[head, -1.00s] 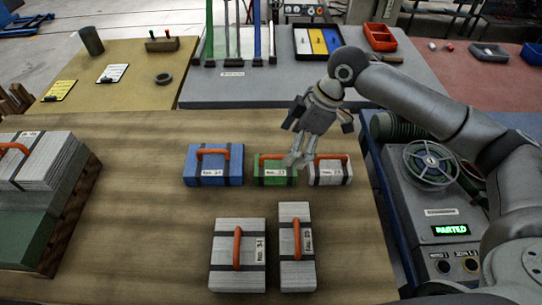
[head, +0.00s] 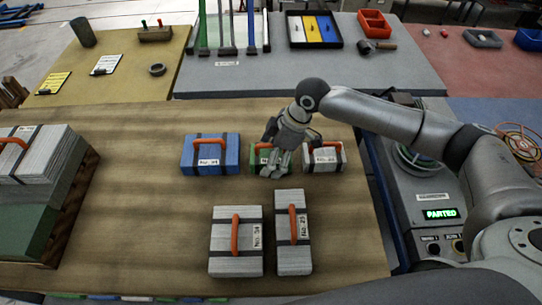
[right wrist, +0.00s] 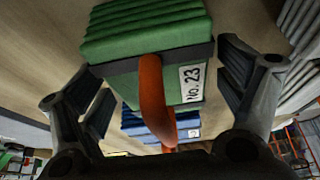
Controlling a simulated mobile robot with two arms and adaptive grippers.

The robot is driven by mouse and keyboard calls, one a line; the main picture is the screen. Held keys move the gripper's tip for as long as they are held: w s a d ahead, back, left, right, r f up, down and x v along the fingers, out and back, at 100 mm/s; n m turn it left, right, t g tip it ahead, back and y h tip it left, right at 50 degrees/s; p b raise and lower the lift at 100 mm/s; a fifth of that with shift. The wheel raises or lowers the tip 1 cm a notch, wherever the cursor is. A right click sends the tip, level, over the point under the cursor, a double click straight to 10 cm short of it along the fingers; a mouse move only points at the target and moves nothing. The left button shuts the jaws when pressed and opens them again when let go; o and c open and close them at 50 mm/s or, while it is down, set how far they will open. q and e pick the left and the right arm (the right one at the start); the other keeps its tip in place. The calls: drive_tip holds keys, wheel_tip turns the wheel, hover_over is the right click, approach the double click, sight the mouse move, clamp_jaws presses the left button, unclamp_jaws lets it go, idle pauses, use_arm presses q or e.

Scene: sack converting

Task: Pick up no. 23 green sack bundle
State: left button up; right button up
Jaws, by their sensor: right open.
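The green sack bundle (head: 257,164) lies on the wooden table between a blue and a white bundle. In the right wrist view the green bundle (right wrist: 150,30) shows its dark strap, orange handle (right wrist: 152,100) and a tag reading No. 23. My right gripper (head: 272,174) is over the green bundle and hides much of it in the head view. In the right wrist view its two open fingers (right wrist: 160,92) stand on either side of the orange handle, with nothing gripped. My left gripper is not in view.
The blue bundle (head: 210,154) is close on the left and the white bundle (head: 324,156) close on the right. Two white bundles (head: 236,241) (head: 293,232) lie nearer the front. A stacked pallet (head: 52,240) is at the left. The table's middle left is bare.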

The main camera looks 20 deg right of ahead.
drive_tip(key=c, duration=1.1)
drive_tip(key=shift+c, duration=0.2)
